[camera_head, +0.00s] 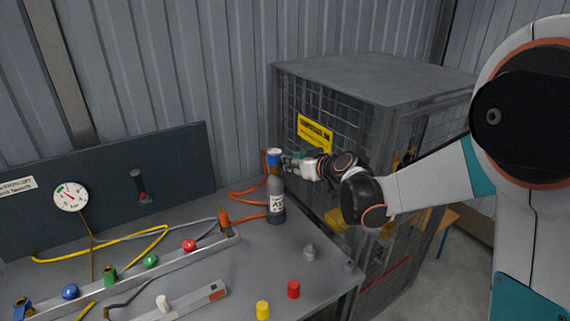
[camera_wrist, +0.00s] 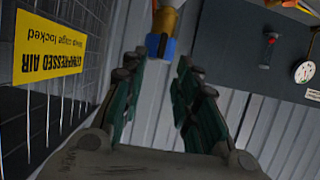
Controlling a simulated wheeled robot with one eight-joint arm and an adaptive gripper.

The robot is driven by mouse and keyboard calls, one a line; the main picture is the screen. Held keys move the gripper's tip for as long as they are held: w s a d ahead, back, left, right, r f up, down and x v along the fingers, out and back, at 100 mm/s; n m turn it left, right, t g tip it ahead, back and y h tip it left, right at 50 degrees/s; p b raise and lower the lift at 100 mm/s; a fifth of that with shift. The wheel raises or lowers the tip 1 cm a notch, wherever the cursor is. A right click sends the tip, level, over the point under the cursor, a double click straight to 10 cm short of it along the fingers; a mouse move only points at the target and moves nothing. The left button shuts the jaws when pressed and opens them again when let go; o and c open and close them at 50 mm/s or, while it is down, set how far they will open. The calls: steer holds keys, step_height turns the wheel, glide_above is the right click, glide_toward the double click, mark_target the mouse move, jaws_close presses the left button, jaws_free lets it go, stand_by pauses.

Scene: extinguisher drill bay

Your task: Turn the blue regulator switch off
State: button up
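A grey bottle (camera_head: 276,197) with a white label stands upright near the far edge of the bench. On its top is a blue part (camera_head: 274,157), which may be the blue regulator switch; its exact setting is too small to tell. In the wrist view, a blue block (camera_wrist: 160,46) with an orange-brown piece against it shows just beyond the gap between my fingers. My gripper (camera_head: 287,161) is just right of the bottle's top, reaching in from the right. In the wrist view, my gripper (camera_wrist: 159,68) has its fingers apart and nothing between the pads. I cannot tell whether a fingertip touches the blue part.
A mesh cage (camera_head: 345,110) with a yellow sign (camera_head: 315,133) stands close behind my arm. The bench (camera_head: 255,265) holds a rail with coloured knobs, including a blue knob (camera_head: 69,292). A gauge (camera_head: 71,196) sits on the dark panel. Orange hoses (camera_head: 245,198) run beside the bottle.

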steer(key=b+x, duration=0.1)
steer(key=x, duration=0.5)
jaws_close()
